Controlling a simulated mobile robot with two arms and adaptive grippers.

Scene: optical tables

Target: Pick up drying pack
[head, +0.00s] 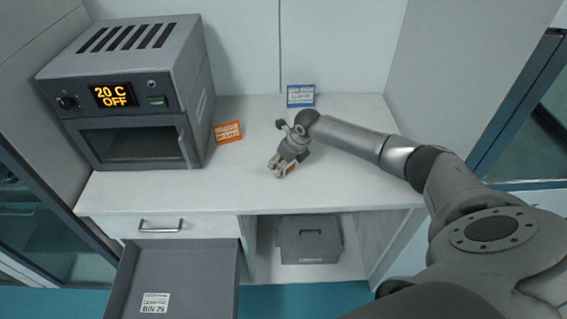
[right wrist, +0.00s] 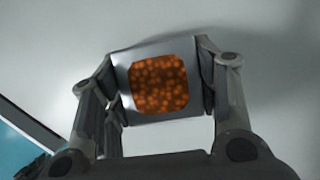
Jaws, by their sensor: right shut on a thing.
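The drying pack (right wrist: 160,83) shows in the right wrist view as a pale grey packet with a window of orange beads. It sits between the two fingers of my right gripper (right wrist: 160,90), which touch it on both sides. Whether the pack is clear of the table is hard to tell. My left gripper is not in view.
A grey oven (head: 130,95) reading "20 C OFF" stands on the left of the white table (head: 345,185). An orange label (head: 228,132) and a blue label (head: 300,96) stand behind. Below are an open grey drawer (head: 185,270) and a grey box (head: 310,240) on a shelf.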

